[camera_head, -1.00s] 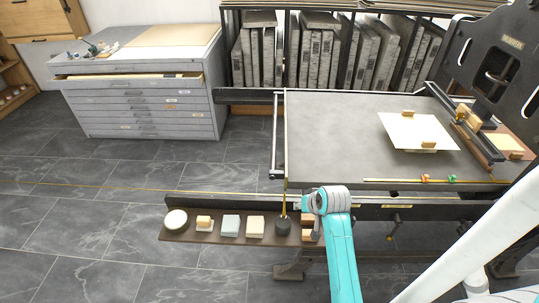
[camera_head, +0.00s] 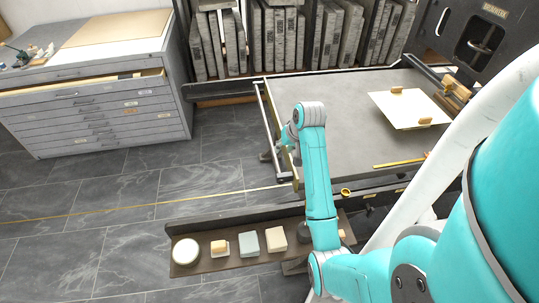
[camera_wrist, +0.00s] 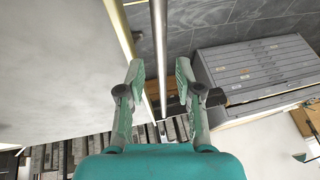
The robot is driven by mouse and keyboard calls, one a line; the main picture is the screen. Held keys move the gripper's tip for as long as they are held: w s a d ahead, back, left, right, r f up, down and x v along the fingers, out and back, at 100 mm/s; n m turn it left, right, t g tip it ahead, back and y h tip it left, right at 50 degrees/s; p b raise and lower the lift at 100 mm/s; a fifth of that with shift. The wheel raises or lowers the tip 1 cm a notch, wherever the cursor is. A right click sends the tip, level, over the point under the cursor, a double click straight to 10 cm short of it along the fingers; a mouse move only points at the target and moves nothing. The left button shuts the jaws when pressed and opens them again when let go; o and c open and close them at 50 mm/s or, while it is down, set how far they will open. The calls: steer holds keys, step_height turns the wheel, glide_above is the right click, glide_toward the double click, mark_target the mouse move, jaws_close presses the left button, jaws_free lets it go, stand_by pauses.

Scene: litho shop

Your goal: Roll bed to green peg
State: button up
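The press bed (camera_head: 345,125) is a flat grey slab with a pale sheet (camera_head: 405,112) on it. A metal bar (camera_head: 264,112) runs along the bed's left end. In the wrist view the bar (camera_wrist: 159,50) passes upright between the two fingers of my gripper (camera_wrist: 159,78). The fingers are apart, with gaps visible beside the bar. The bed's pale surface (camera_wrist: 60,60) fills the left of that view. In the head view my gripper is mostly hidden behind my wrist, by the bar. The green peg is not in sight; my arm covers part of the front rail.
A yellow strip (camera_head: 398,162) lies along the bed's front edge. A shelf (camera_head: 215,268) below it holds a round pale pot and several small blocks. Grey drawers (camera_head: 105,115) stand at the left and stone slabs (camera_head: 270,40) at the back. The floor at left is clear.

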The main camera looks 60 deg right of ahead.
mark_target(276, 159)
steer(key=x, duration=1)
jaws_close()
